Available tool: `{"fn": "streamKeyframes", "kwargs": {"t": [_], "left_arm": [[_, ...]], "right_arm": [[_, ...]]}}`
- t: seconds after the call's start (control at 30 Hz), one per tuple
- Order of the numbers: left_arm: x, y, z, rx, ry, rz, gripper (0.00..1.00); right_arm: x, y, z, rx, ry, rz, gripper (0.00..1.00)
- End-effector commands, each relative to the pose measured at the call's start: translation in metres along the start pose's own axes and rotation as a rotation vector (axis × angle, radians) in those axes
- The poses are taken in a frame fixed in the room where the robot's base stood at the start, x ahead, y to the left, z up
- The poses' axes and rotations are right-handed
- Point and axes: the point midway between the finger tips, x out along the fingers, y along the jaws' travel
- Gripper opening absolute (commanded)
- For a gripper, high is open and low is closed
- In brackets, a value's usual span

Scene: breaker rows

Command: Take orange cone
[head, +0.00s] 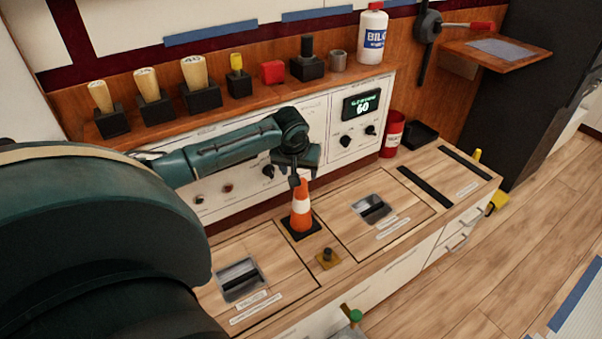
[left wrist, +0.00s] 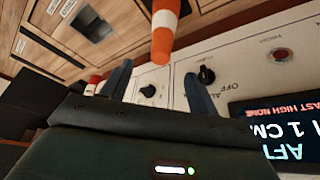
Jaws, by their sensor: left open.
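The orange cone (head: 301,212) with a white band stands upright on its black square base on the wooden counter. My left gripper (head: 295,179) is open just above the cone's tip. In the left wrist view, the cone (left wrist: 163,38) points its orange tip into the gap between the two open fingers (left wrist: 158,84). The tip does not look gripped, and its exact depth between the fingers is hard to tell. My right gripper is not in view.
The white control panel (head: 338,125) with knobs and a display stands close behind. Inset latches (head: 371,209) and a small brass knob (head: 327,258) flank the cone. A red can (head: 392,134) stands farther right. Wooden-handled levers (head: 195,84) line the shelf above.

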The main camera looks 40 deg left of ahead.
Motion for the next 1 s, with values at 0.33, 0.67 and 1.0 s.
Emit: {"fn": "streamKeyframes", "kwargs": {"t": [0.33,0.67,1.0], "left_arm": [[0.038,0.001,-0.001,0.001,0.002,0.002,0.6],[0.082,-0.002,-0.006,0.003,0.002,0.002,0.6],[0.085,-0.003,-0.006,0.004,0.003,0.001,0.56]], "right_arm": [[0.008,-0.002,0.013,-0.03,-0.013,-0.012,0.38],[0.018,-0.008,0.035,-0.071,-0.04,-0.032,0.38],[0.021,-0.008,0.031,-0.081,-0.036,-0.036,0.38]]}}
